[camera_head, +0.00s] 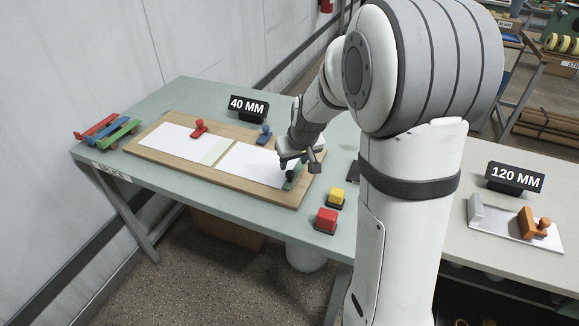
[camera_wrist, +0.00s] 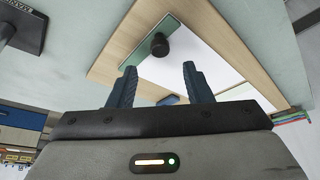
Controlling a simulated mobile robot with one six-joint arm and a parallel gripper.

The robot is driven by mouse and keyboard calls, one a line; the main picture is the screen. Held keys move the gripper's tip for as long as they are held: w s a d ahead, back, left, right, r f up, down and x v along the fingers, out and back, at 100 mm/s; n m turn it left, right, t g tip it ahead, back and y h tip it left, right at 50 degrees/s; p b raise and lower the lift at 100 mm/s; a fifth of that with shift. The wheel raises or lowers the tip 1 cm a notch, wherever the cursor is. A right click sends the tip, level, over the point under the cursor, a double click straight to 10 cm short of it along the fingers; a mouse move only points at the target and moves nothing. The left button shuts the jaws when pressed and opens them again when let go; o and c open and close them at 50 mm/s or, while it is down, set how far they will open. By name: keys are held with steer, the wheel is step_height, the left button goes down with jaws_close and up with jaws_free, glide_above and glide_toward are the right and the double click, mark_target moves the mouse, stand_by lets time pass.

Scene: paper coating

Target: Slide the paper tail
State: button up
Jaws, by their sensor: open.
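On a wooden board (camera_head: 163,160) lie a left white paper sheet (camera_head: 165,142) and a right white sheet (camera_head: 245,165); I cannot tell which is the tail. A pale green strip (camera_head: 215,150) lies between them. My gripper (camera_head: 290,165) is above the board's right part, close to a green plate with a black knob (camera_head: 291,182). In the wrist view, my gripper (camera_wrist: 159,67) is open, its fingers apart and nothing held between them. The black knob (camera_wrist: 159,45) on its green plate appears beyond the fingertips. Whether the fingers touch it is unclear.
A red-knobbed piece (camera_head: 199,128) and a blue-knobbed piece (camera_head: 265,133) stand on the board's far side. Red (camera_head: 326,220) and yellow (camera_head: 337,197) blocks sit near the table's front edge. A coloured rack (camera_head: 108,130) stands at left. A "40 MM" sign (camera_head: 248,108) stands behind.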

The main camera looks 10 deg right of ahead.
mark_target(290, 172)
steer(key=x, duration=0.6)
steer(key=shift+f, duration=0.15)
steer(key=shift+c, duration=0.5)
jaws_close()
